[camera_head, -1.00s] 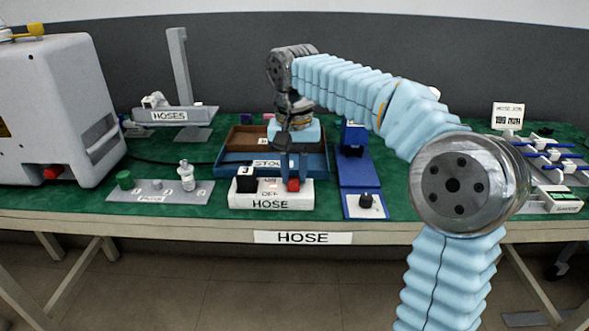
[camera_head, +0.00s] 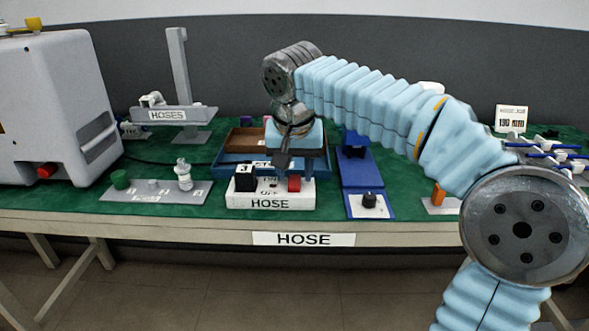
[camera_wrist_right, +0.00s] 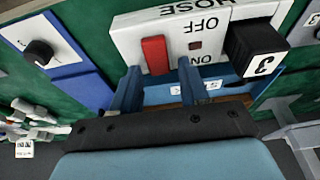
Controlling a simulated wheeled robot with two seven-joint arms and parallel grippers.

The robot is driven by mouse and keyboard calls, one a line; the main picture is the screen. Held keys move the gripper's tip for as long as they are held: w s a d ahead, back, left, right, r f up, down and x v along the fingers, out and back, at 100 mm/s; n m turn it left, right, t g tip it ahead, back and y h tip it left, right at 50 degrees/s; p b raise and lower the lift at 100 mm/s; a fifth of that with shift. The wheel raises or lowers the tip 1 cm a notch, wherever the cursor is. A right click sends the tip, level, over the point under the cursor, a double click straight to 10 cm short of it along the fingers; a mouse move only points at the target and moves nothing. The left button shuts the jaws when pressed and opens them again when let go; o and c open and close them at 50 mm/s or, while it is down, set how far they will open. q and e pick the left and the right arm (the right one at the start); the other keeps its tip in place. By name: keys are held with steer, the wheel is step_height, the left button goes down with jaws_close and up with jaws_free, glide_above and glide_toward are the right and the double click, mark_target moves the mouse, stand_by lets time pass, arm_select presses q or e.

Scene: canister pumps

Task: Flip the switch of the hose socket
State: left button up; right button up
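The hose socket (camera_head: 250,201) is a white box marked HOSE with ON and OFF on top, at the table's front edge. Its red switch (camera_head: 294,184) is at the right end and a black plug block numbered 3 (camera_head: 246,178) at the left. The right wrist view shows the red switch (camera_wrist_right: 155,55), a small dark red lamp (camera_wrist_right: 195,45) and the black block (camera_wrist_right: 258,48). My right gripper (camera_head: 296,167) is just above and behind the switch. Its two blue fingers (camera_wrist_right: 160,76) are apart and empty, with the switch just beyond the tips. My left gripper is not in view.
A blue stand with a black knob (camera_head: 369,201) is right of the socket. A blue tray (camera_head: 228,160) is behind. A white machine (camera_head: 50,100) stands far left.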

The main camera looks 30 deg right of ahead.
steer(key=shift+o, duration=0.3)
steer(key=shift+r, duration=0.1)
steer(key=p+v, duration=0.3)
steer(key=v, duration=1)
steer(key=shift+r, duration=0.3)
